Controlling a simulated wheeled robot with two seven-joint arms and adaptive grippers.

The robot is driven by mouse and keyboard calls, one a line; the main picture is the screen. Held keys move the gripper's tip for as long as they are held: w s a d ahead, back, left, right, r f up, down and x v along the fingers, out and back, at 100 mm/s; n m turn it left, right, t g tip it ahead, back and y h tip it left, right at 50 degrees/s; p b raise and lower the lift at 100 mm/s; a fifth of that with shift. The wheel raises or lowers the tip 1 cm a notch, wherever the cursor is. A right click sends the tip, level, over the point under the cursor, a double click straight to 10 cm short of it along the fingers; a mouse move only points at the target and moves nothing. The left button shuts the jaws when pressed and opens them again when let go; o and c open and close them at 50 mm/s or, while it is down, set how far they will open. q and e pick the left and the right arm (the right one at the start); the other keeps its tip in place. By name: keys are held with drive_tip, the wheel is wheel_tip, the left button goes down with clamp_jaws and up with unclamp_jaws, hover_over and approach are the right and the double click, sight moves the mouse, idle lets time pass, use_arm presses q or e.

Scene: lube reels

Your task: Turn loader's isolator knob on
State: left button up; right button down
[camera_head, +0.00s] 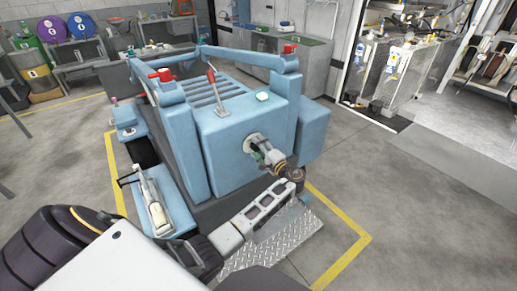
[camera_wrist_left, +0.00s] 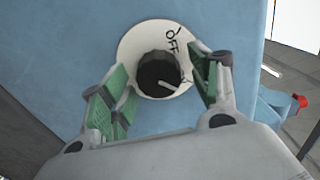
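The loader (camera_head: 235,150) is a large blue machine in the middle of the head view. Its isolator knob (camera_wrist_left: 157,72) is round and black, on a pale disc plate (camera_wrist_left: 135,43) marked OFF at the upper right. A second label at the lower right is partly hidden by a finger. The knob's white pointer mark points to the lower right, towards that label. My left gripper (camera_wrist_left: 160,66) is open, its green-padded fingers on either side of the knob with gaps between. In the head view my left gripper (camera_head: 266,154) is at the plate (camera_head: 253,142) and hides the knob. My right gripper is out of view.
A red lever (camera_head: 212,76) and red caps stand on top of the loader. A metal tread step (camera_head: 272,246) lies at its front, below my left gripper. Yellow lines (camera_head: 345,260) mark the floor around it. Open floor lies to the right.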

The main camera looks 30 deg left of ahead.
use_arm(q)
drive_tip(key=shift+s, duration=0.1)
drive_tip(key=v, duration=1.2)
idle(0.8)
